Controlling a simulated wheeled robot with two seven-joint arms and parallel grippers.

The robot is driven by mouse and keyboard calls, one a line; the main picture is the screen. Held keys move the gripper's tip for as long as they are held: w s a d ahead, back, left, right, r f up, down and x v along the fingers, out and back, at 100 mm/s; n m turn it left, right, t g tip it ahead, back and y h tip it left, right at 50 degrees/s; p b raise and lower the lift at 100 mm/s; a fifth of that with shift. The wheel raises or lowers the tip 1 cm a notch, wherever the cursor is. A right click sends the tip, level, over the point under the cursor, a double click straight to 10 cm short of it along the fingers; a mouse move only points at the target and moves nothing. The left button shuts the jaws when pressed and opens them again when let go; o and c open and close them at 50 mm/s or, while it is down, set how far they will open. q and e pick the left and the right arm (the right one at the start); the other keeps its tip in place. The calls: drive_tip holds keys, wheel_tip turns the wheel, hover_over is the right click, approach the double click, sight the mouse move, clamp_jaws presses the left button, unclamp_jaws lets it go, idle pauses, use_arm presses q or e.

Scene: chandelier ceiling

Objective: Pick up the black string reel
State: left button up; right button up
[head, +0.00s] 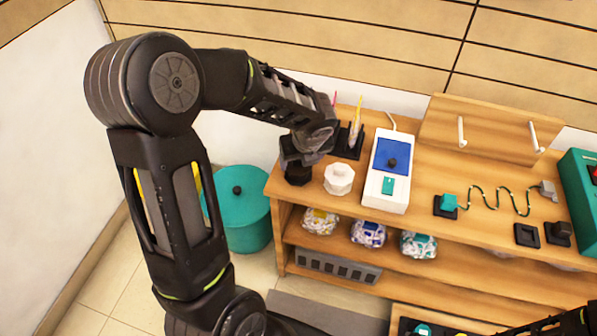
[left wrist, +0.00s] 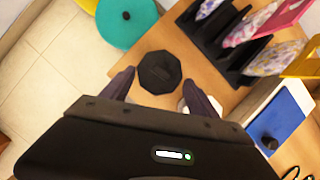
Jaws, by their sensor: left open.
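The black string reel (head: 298,175) stands on the left end of the wooden shelf top, right below my left gripper (head: 301,158). In the left wrist view the reel (left wrist: 160,72) is a dark many-sided disc, seen from above. It lies just beyond and between the two fingertips of my left gripper (left wrist: 158,84), which are spread apart and empty. A white reel-like object (head: 339,179) stands close to the right of the black reel. Part of my other arm shows at the lower right of the head view, but its gripper cannot be made out.
A white box with a blue top (head: 389,170) is further right. A teal bin (head: 246,212) stands on the floor left of the shelf. Wrapped packs (head: 368,233) lie on the lower shelf.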

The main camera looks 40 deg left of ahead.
sight(299, 163)
use_arm(q)
drive_tip(key=shift+r, duration=0.1)
drive_tip(key=b+x, duration=0.4)
drive_tip(key=x, duration=0.1)
drive_tip(key=shift+f, duration=0.25)
drive_tip(key=shift+r, duration=0.1)
drive_tip(key=shift+c, duration=0.4)
drive_tip(key=c, duration=0.9)
drive_tip(key=shift+o, duration=0.2)
drive_tip(key=shift+r, duration=0.15)
wheel_tip(299, 163, up, 10)
drive_tip(key=p, duration=0.3)
